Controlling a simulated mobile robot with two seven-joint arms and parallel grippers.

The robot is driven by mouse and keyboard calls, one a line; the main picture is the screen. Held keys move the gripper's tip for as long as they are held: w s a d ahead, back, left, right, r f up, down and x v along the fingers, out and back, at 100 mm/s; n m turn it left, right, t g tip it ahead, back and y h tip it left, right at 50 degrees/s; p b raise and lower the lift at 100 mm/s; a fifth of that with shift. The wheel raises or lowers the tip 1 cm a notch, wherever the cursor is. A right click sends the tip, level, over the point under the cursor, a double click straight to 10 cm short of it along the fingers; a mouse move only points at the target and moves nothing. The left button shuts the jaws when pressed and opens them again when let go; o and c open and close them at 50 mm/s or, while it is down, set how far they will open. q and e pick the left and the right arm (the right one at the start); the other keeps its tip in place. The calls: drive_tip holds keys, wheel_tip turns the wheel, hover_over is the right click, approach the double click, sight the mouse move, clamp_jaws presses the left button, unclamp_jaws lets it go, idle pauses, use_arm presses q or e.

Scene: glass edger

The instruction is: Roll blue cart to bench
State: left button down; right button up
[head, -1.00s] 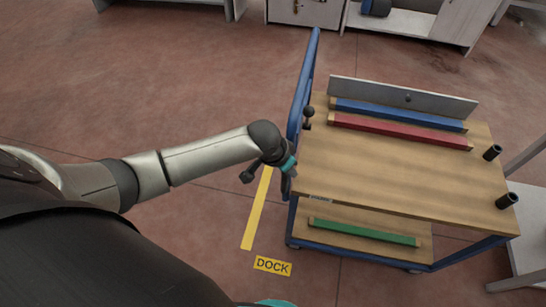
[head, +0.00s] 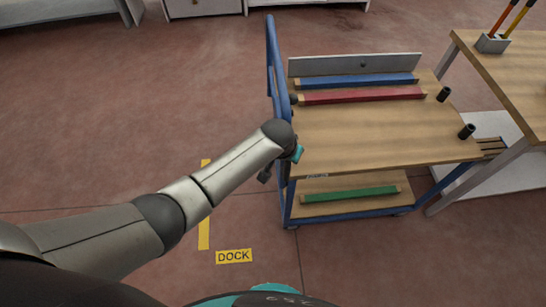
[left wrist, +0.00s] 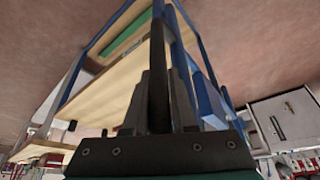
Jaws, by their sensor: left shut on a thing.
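The blue cart (head: 289,205) has a blue tube frame, a push bar (head: 273,60) on its left and two wooden decks. The wooden-topped bench (head: 500,75) stands at the right, close beside the cart's right end. I cannot tell whether they touch. My left gripper (head: 286,165) is at the cart's left side, below the push bar, partly hidden by my wrist. In the left wrist view my left gripper (left wrist: 165,85) is shut on a dark bar (left wrist: 157,60) at the cart's handle side. My right gripper is not in view.
The cart carries blue (head: 360,80), red (head: 360,96) and green (head: 350,194) strips, a grey panel (head: 350,64) and two black posts. A yellow floor line (head: 204,225) and DOCK label (head: 234,256) lie left of it. Open floor lies left.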

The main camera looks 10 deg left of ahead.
use_arm(q)
drive_tip(key=shift+w+d, duration=0.15)
drive_tip(key=shift+d, duration=0.8)
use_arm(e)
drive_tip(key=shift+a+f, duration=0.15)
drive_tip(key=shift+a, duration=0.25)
use_arm(q)
drive_tip(key=shift+r, duration=0.1)
drive_tip(key=c, duration=1)
unclamp_jaws()
drive_tip(key=shift+d, duration=0.1)
drive_tip(key=shift+c, duration=0.2)
drive_tip(key=o, duration=0.3)
drive_tip(key=shift+w, duration=0.1)
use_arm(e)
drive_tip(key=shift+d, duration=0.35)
use_arm(q)
drive_tip(key=p+v, duration=0.3)
drive_tip(key=v, duration=1.2)
drive_tip(key=shift+p, duration=0.4)
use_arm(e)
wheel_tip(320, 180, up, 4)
